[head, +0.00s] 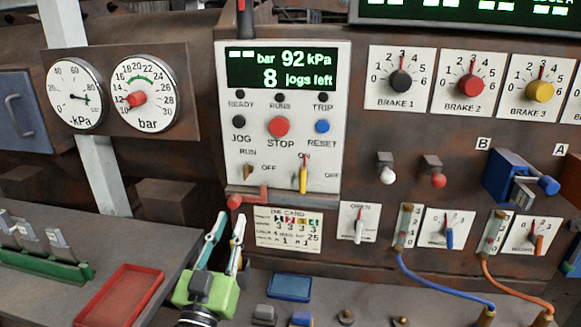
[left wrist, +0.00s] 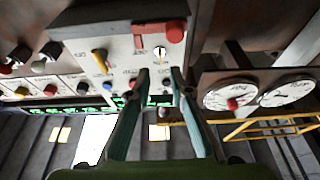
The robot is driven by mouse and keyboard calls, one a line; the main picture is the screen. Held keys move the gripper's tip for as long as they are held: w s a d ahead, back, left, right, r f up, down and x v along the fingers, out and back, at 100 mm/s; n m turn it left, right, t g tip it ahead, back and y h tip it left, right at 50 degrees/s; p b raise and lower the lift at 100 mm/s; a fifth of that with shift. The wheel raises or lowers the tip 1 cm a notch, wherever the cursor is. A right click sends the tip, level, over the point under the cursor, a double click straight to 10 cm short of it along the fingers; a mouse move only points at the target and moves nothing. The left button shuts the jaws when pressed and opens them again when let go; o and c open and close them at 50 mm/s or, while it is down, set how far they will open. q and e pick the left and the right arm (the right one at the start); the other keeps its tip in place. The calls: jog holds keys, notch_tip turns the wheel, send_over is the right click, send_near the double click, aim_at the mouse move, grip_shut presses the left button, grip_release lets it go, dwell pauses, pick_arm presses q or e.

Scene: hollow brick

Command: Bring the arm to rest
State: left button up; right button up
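My left gripper (head: 231,217) is green with pale teal fingers and stands in front of the lower part of the control panel, at the card's left edge. Its fingers point up and are apart with nothing between them. In the left wrist view the fingertips (left wrist: 160,76) also show a gap, with the white panel behind them. A red knob (head: 234,201) on the panel's lower edge is just above the fingertips. I cannot tell whether the fingers touch anything. My right gripper is not in view.
The control panel (head: 325,108) has buttons and a yellow-handled switch (head: 303,178). Gauges (head: 145,95) are at the left, brake dials (head: 470,84) at the right. A red tray (head: 118,297) and a green rack (head: 45,262) lie on the left bench. A blue tray (head: 290,287) lies right of my gripper.

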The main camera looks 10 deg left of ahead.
pick_arm(q)
jog(key=s+f+g, duration=0.5)
jog(key=f, duration=0.6)
jog(key=s+f+g, duration=0.5)
jog(key=f, duration=0.6)
jog(key=s+f+m+g, duration=0.1)
jog(key=s+f+g, duration=0.35)
jog(key=s, duration=0.55)
jog(key=s+f+m+g, duration=0.1)
jog(key=s+f+g, duration=0.4)
jog(key=s, duration=0.5)
notch_tip(320, 180, down, 28)
jog(key=s, duration=0.3)
jog(key=s+a+f, duration=0.1)
jog(key=s+f, duration=0.6)
jog(key=s, duration=0.1)
jog(key=s+a+f+g, duration=0.1)
jog(key=s+a+f, duration=0.1)
jog(key=s+f, duration=0.6)
jog(key=shift+a+y, duration=0.3)
jog(key=shift+y, duration=0.1)
